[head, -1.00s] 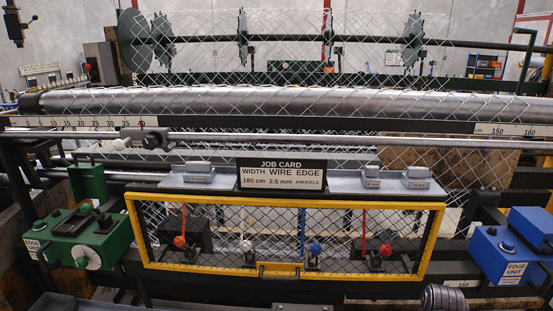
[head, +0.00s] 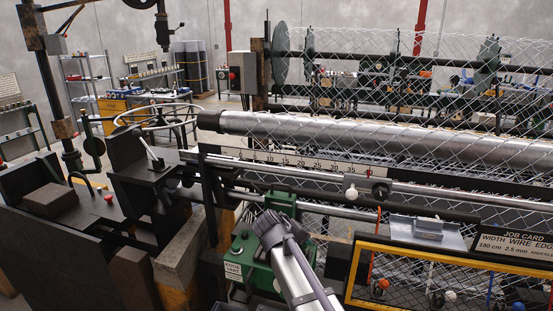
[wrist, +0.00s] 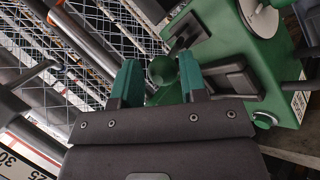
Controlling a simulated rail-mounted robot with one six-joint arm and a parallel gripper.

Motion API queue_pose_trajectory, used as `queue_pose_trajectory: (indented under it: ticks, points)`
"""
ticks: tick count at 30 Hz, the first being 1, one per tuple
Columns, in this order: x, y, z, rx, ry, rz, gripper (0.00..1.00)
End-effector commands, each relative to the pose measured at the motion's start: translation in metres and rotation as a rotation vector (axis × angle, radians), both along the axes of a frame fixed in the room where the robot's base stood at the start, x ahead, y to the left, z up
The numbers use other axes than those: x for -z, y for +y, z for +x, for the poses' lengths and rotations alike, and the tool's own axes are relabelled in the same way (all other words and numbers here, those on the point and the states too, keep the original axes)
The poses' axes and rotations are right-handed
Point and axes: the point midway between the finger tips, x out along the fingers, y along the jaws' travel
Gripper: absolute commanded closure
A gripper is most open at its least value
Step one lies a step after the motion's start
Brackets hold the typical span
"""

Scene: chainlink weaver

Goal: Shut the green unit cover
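The green edge unit (head: 248,250) stands at the left end of the yellow-framed guard, partly hidden behind my arm. An upright green part (head: 280,203) rises at its back; I cannot tell whether this is the cover. In the wrist view the green unit (wrist: 262,62) has a white dial and dark parts on it. My gripper (wrist: 160,62) has its two teal fingers apart, with a round green knob (wrist: 162,71) showing between them. I cannot tell whether they touch it. In the head view my gripper (head: 272,222) is over the unit, its fingertips unclear.
The yellow-framed guard (head: 352,272) stands right of the unit, with the job card (head: 515,246) above it. Rails and wire mesh (head: 400,145) run behind. A dark bench with a block (head: 50,200) stands at the left.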

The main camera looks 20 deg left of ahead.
Motion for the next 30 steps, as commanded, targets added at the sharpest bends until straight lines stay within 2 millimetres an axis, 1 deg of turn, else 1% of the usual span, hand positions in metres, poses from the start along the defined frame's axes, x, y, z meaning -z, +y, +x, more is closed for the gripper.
queue_pose_trajectory:
  ticks: [1,2,3,5,6,7,9,11,14,17,20,25,27,30]
  points:
    - [-0.026,0.042,0.020,-0.074,-0.070,-0.057,0.62]
    - [-0.037,0.062,0.026,-0.118,-0.114,-0.093,0.62]
    - [-0.049,0.083,0.041,-0.178,-0.185,-0.157,0.62]
    - [-0.072,0.114,0.061,-0.273,-0.293,-0.260,0.62]
    - [-0.086,0.133,0.070,-0.328,-0.351,-0.320,0.62]
    - [-0.094,0.144,0.074,-0.359,-0.383,-0.357,0.62]
    - [-0.105,0.158,0.079,-0.403,-0.433,-0.412,0.62]
    - [-0.107,0.162,0.080,-0.418,-0.449,-0.431,0.62]
    - [-0.106,0.160,0.081,-0.418,-0.450,-0.433,0.62]
    - [-0.101,0.157,0.091,-0.415,-0.449,-0.432,0.62]
    - [-0.094,0.153,0.110,-0.413,-0.448,-0.432,0.62]
    - [-0.082,0.143,0.149,-0.412,-0.447,-0.431,0.62]
    - [-0.079,0.139,0.162,-0.413,-0.447,-0.430,0.62]
    - [-0.076,0.135,0.175,-0.413,-0.447,-0.430,0.62]
